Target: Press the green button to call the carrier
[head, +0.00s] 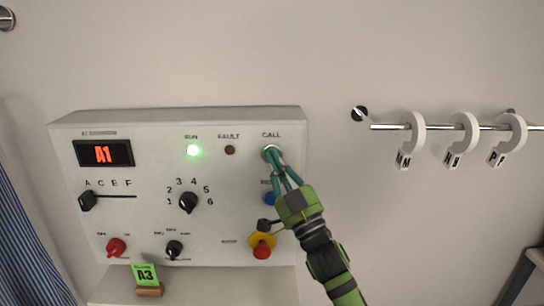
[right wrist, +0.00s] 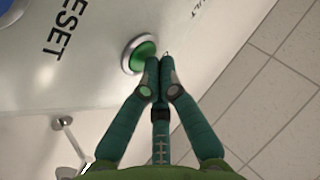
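The white control panel (head: 150,160) is on the wall in the left half of the head view. The green call button (right wrist: 143,54) has a metal ring and shows in the right wrist view just beyond my fingertips. In the head view the button (head: 270,151) under the word CALL is mostly covered by my fingers. My right gripper (head: 273,160) is shut with nothing between its fingers. Its tips (right wrist: 159,62) overlap the button's edge in the right wrist view; I cannot tell whether they touch it. My left gripper is not in view.
A blue button (head: 269,198) and a red knob on a yellow base (head: 262,248) sit close to my right gripper. A rail (head: 440,127) with white tagged hooks is at right.

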